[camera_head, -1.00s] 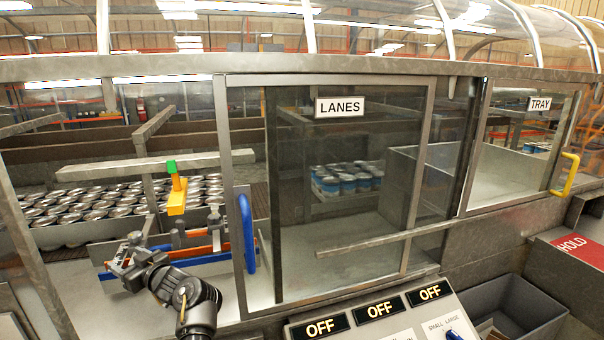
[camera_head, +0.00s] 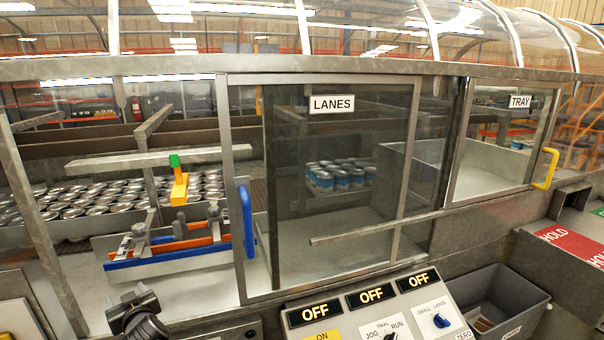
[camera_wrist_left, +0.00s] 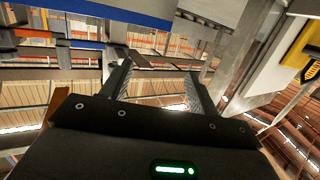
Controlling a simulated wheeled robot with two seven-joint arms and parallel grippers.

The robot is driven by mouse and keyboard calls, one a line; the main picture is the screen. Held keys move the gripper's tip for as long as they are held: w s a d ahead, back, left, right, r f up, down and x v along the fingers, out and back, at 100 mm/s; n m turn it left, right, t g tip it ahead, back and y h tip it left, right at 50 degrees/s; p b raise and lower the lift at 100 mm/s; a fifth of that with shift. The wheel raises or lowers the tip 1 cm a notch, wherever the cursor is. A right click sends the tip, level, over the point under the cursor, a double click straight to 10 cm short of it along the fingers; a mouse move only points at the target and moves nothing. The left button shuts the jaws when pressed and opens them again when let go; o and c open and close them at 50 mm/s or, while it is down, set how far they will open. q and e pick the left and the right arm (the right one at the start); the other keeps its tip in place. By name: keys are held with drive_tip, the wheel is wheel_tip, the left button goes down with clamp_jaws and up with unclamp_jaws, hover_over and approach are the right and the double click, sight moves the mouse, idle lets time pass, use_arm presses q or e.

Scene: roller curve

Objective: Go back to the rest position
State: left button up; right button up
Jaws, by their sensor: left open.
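My left gripper (camera_head: 134,300) is low at the left of the head view, in front of the guard frame and below the lane rails. In the left wrist view its two fingers (camera_wrist_left: 158,85) stand apart with nothing between them. The blue and orange rails (camera_head: 170,258) lie inside the opening, apart from the gripper. A yellow block with a green top (camera_head: 179,185) stands above them. My right gripper is not in view.
The sliding LANES door (camera_head: 335,190) has a blue handle (camera_head: 247,222). The TRAY door (camera_head: 500,145) has a yellow handle (camera_head: 546,168). A control panel (camera_head: 375,310) with several OFF displays stands at the front. A grey bin (camera_head: 505,300) is at its right.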

use_arm(q)
drive_tip(key=s+d+f+m+g+h, duration=0.1)
drive_tip(key=s+d+f+m+h, duration=0.35)
drive_tip(key=s+d+f, duration=0.35)
drive_tip(key=s+d+f+m+g+h, duration=0.1)
drive_tip(key=s+d+f+m+h, duration=0.2)
drive_tip(key=s+d+f+h, duration=0.5)
drive_tip(key=s+d+m+g, duration=0.2)
drive_tip(key=s+d+g, duration=0.1)
drive_tip(key=s, duration=0.9)
drive_tip(key=s+d+m+g, duration=0.2)
drive_tip(key=s+g, duration=0.1)
drive_tip(key=s, duration=0.9)
wheel_tip(320, 180, down, 34)
drive_tip(key=s+g+b, duration=0.2)
drive_tip(key=b, duration=0.5)
drive_tip(key=s+a+f+b, duration=0.1)
drive_tip(key=s+f+b, duration=0.1)
drive_tip(key=s+f, duration=0.5)
drive_tip(key=s+a+f+y+b, duration=0.1)
drive_tip(key=s+f+b, duration=0.1)
drive_tip(key=s+f, duration=0.6)
wheel_tip(320, 180, down, 4)
drive_tip(key=shift+s+a+f+g, duration=0.1)
drive_tip(key=shift+s+a+g, duration=0.15)
drive_tip(key=shift+g, duration=0.15)
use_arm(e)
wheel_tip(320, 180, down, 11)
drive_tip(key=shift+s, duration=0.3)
